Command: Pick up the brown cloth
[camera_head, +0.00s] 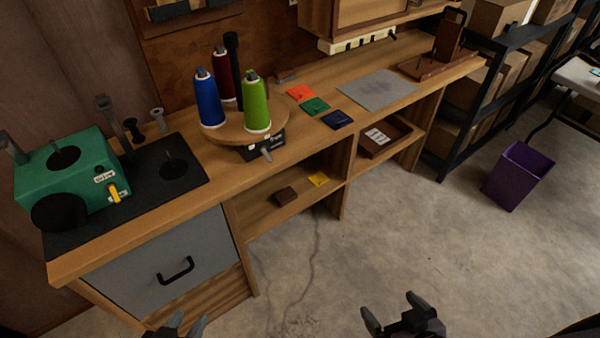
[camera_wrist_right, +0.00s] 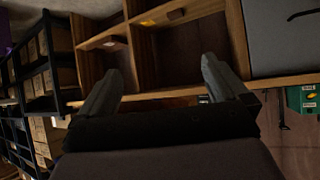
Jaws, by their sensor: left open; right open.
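The brown cloth (camera_head: 286,196) looks like a small dark brown square lying on the lower shelf under the workbench, left of a yellow cloth (camera_head: 319,179). It also shows in the right wrist view (camera_wrist_right: 175,14) near the top edge. My right gripper (camera_head: 397,311) is open and empty, low in front of the bench and well apart from the shelf. In the right wrist view its fingers (camera_wrist_right: 162,68) are spread and point toward the shelf openings. My left gripper (camera_head: 190,322) is open at the bottom edge, mostly cut off, in front of the grey drawer.
The workbench (camera_head: 290,150) carries thread spools (camera_head: 256,102), a green machine (camera_head: 75,170) and orange, green and navy cloths. A wooden upright divides the shelf from a compartment with a brown tray (camera_head: 385,137). A purple bin (camera_head: 517,175) stands right; the floor between is clear.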

